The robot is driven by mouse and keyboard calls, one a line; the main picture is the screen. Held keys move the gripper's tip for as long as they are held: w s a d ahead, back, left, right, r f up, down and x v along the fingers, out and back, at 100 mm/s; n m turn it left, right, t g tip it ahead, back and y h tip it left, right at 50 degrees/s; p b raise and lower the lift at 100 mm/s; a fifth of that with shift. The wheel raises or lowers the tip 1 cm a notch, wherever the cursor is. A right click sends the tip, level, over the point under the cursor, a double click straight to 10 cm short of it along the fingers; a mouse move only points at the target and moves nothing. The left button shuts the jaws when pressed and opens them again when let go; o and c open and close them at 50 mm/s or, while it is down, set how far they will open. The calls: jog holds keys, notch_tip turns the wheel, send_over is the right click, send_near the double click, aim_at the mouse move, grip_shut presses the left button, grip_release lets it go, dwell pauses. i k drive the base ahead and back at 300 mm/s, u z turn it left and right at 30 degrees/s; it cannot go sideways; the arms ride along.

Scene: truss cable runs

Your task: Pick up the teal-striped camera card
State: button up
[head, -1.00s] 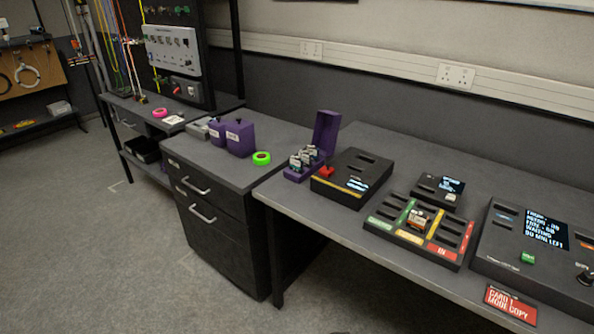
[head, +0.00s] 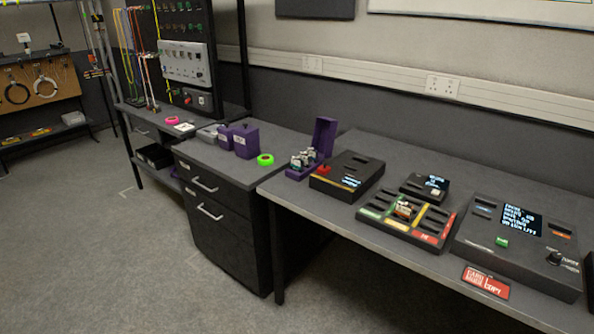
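An open purple case (head: 325,140) stands at the left end of the right-hand desk, with several small cards (head: 305,158) upright in it. A single card with an orange and white label (head: 404,209) sits in the middle of the black sorting tray (head: 372,215), which has green, yellow and red strips. At this size I cannot tell which card, if any, bears teal stripes. My gripper is not in view.
A black box with a red knob (head: 347,176), a small display unit (head: 425,187) and a larger console (head: 520,240) share the desk (head: 330,218). A red sign (head: 486,281) is at its front edge. Purple boxes (head: 245,141) and green tape (head: 265,160) stand on the drawer unit. The floor (head: 150,260) is clear.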

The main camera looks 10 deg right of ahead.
aim_at(296, 165)
jog(key=z, duration=0.65)
jog(key=i, duration=0.95)
jog(key=z, duration=0.7)
jog(key=k, duration=0.2)
jog(key=u, duration=3.2)
